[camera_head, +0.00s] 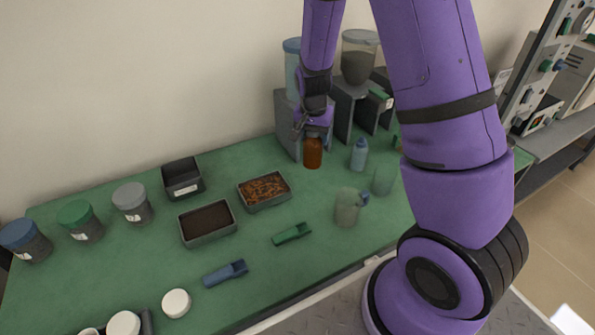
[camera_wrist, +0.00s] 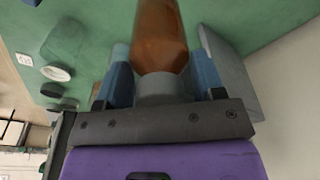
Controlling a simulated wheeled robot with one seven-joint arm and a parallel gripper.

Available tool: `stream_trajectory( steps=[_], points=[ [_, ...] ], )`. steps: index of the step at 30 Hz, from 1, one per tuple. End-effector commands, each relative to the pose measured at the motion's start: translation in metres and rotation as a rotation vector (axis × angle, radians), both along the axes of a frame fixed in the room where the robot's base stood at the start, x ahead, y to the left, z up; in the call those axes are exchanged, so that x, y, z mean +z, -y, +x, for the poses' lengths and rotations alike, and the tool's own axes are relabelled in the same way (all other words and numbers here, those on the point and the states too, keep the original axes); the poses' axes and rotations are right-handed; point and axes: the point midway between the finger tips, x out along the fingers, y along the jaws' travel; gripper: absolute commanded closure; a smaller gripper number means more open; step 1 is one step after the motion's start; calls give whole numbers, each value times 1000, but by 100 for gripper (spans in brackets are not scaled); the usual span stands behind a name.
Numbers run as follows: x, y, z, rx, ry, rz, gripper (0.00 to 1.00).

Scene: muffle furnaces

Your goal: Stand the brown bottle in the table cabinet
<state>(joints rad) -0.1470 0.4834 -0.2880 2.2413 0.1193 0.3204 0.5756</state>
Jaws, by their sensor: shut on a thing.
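The brown bottle (camera_head: 313,152) is upright under my gripper (camera_head: 313,122) at the back of the green table. In the wrist view the bottle (camera_wrist: 160,35) sits between the two blue finger pads of my gripper (camera_wrist: 163,85), which are shut on it near its grey neck or cap. The grey table cabinet (camera_head: 288,125) stands against the wall, directly beside the bottle, with open compartments to the right. A grey panel of it (camera_wrist: 228,70) shows close to the bottle in the wrist view. I cannot tell whether the bottle's base touches the table.
A light blue bottle (camera_head: 359,155) and cloudy containers (camera_head: 347,207) stand to the right of the brown bottle. Trays (camera_head: 208,223), lidded jars (camera_head: 80,221) and scoops (camera_head: 291,235) occupy the left and front; green table between them is bare.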

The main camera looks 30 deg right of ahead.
Motion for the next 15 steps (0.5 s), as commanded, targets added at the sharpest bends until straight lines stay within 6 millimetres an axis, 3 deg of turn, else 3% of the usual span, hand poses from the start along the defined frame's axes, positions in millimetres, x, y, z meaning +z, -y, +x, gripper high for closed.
stream_trajectory(
  steps=[9,15],
  points=[
    [-48,0,-1,-1,-3,0,87],
    [-64,0,0,-1,2,0,87]
  ],
)
